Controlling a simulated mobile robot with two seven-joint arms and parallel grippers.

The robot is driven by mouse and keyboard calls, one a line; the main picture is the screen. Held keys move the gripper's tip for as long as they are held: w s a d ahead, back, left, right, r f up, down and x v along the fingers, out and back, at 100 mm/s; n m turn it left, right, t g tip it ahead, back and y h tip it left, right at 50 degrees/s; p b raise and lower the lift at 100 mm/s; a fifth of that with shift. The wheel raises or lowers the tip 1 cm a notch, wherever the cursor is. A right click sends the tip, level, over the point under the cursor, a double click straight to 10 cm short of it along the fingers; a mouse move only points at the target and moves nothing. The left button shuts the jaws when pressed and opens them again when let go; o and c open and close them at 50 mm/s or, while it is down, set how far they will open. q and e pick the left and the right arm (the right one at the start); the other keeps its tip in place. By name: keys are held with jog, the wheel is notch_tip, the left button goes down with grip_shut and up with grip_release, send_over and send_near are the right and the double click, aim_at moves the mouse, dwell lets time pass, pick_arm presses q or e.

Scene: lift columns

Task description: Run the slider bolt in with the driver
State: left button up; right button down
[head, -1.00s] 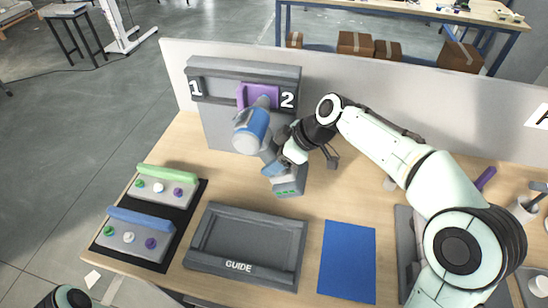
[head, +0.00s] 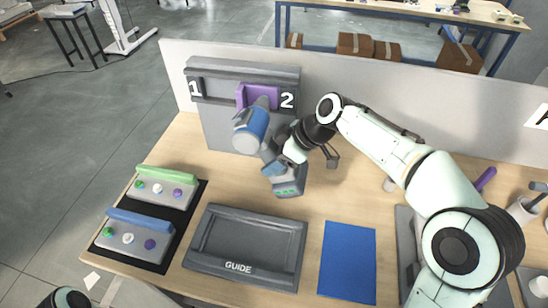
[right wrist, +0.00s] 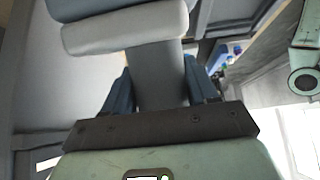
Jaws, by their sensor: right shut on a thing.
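The driver (head: 252,128) is blue and grey, with its nose toward the purple slider (head: 243,95) on the grey rail between marks 1 and 2, close to mark 2. Whether the nose touches the bolt cannot be seen, as the driver hides the bolt. My right gripper (head: 279,150) is shut on the driver's handle. In the right wrist view the handle (right wrist: 160,75) stands between the two blue-grey fingers. A bit of my left arm shows at the bottom left; its gripper is out of view.
The grey GUIDE tray (head: 240,268) lies empty at the front, with a blue mat (head: 347,262) to its right. Two grey blocks with green (head: 167,172) and blue (head: 141,217) handles sit on a black mat at left. A purple-handled tool (head: 485,178) lies at right.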

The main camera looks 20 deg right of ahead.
jog(key=shift+w+d+r, duration=0.15)
jog(key=shift+w+d, duration=0.15)
jog(key=shift+w, duration=0.15)
dwell(1.6)
jog(key=shift+s+a+b, duration=0.25)
jog(key=shift+s+b, duration=0.05)
jog(key=shift+b, duration=0.25)
jog(key=shift+s+a+b, duration=0.6)
jog(key=shift+s+b, duration=0.1)
jog(key=shift+s, duration=0.2)
jog(key=shift+s+a+b, duration=0.6)
jog(key=shift+s+b, duration=0.05)
jog(key=shift+s, duration=0.25)
jog(key=shift+s+a+b, duration=0.55)
jog(key=shift+s+b, duration=0.05)
jog(key=shift+s, duration=0.25)
jog(key=shift+s+a+b, duration=0.55)
jog(key=shift+s, duration=0.25)
jog(key=shift+s, duration=0.1)
